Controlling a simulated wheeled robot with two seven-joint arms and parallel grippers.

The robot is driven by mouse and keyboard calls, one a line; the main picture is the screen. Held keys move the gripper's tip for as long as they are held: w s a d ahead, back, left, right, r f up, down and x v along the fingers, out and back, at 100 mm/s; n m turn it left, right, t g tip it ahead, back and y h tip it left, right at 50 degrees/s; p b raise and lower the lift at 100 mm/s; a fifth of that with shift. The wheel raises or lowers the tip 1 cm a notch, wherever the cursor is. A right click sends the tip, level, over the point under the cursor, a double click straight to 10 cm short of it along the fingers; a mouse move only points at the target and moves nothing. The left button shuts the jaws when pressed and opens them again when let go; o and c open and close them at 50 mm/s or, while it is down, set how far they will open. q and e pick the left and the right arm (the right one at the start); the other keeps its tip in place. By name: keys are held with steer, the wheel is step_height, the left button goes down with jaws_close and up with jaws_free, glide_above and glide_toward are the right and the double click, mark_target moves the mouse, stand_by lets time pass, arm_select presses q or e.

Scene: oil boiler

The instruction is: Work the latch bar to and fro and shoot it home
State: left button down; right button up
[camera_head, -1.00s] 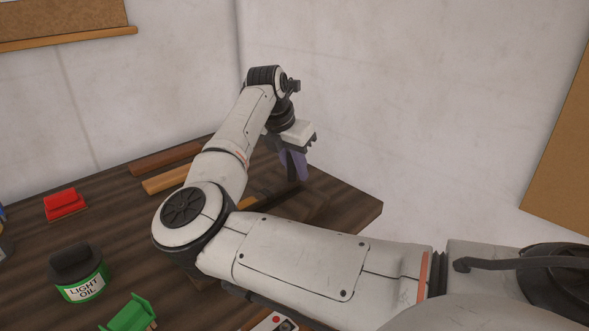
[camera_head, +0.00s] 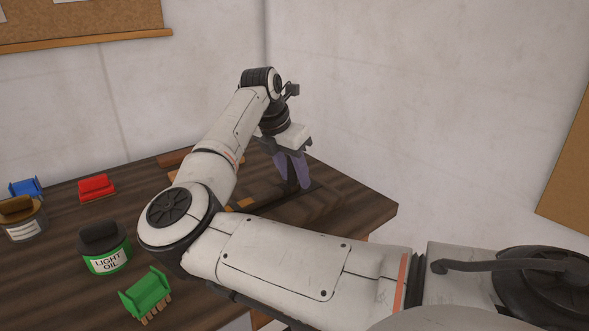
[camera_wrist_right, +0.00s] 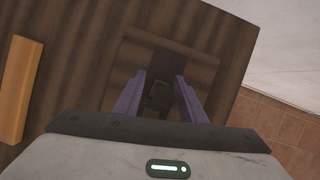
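My right gripper (camera_head: 293,184) points down over the far right part of the dark table, with its purple fingers apart. In the right wrist view the gripper (camera_wrist_right: 158,97) is open, with a small dark block (camera_wrist_right: 158,95) between the fingers and gaps on both sides. The block appears to be part of the dark latch bar (camera_wrist_right: 151,56), which lies on a brown wooden board (camera_wrist_right: 195,68). I cannot tell how far the bar is shot. In the head view my right arm hides part of this area. My left gripper is not in view.
A green light oil pot (camera_head: 106,262), a brown-lidded pot (camera_head: 22,228), a red block (camera_head: 96,188), a blue block (camera_head: 26,188) and a green piece (camera_head: 147,294) stand at the left. An orange wooden strip (camera_wrist_right: 20,88) lies beside the board. Pale walls rise behind the table.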

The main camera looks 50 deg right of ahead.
steer(key=shift+d+r, duration=0.1)
steer(key=shift+r, duration=0.35)
steer(key=v, duration=0.8)
steer(key=shift+a+r+b, duration=0.25)
steer(key=shift+a+b, duration=0.05)
steer(key=shift+a, duration=0.05)
steer(key=shift+a+r, duration=0.15)
steer(key=shift+r, duration=0.25)
steer(key=shift+s, duration=0.1)
